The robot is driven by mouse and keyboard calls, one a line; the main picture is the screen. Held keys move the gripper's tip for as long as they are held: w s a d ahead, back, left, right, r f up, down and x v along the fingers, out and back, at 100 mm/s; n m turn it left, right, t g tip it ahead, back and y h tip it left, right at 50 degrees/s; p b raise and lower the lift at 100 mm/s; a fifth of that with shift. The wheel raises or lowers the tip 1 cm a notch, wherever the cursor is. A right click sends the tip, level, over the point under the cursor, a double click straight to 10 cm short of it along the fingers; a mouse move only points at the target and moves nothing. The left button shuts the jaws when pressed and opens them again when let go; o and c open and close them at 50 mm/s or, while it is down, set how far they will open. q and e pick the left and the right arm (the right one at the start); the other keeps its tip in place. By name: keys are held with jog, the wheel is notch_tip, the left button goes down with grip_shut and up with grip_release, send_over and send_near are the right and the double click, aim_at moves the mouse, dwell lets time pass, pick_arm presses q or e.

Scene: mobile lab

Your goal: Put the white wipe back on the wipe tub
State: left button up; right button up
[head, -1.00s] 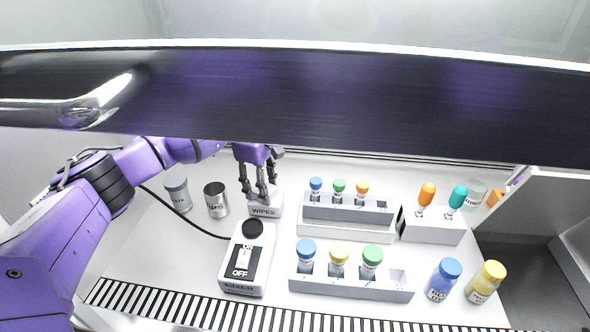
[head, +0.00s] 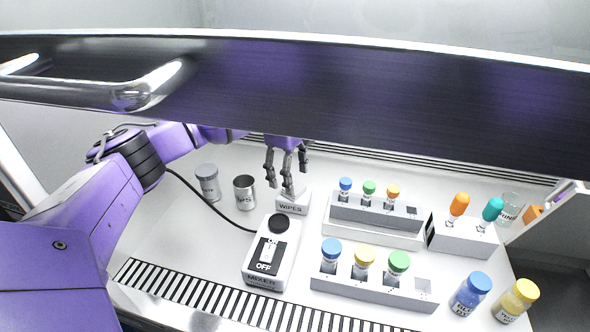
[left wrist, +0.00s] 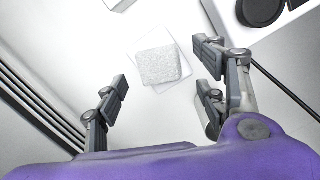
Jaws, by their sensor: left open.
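The wipe tub (head: 292,209) is a low white box marked WIPES, standing at the back of the work surface. It shows from above as a pale square (left wrist: 182,80) in the left wrist view. A textured white wipe (left wrist: 160,66) lies on its top, turned slightly against the tub's edges. My left gripper (head: 287,182) points down over the tub, and its fingers hide much of the tub's top in the head view. Its fingers are open, with the wipe visible beyond the gap between them. My right gripper is not in view.
A mixer (head: 270,252) marked OFF stands in front of the tub. A metal cup (head: 245,193) and a grey-lidded jar (head: 207,183) stand to its left. Vial racks (head: 375,285) fill the right. A dark bar (head: 300,90) crosses the upper head view.

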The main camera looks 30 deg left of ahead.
pick_arm(q)
notch_tip(320, 180, up, 9)
jog(key=a, duration=0.1)
jog(key=shift+w+r, duration=0.1)
dwell(0.3)
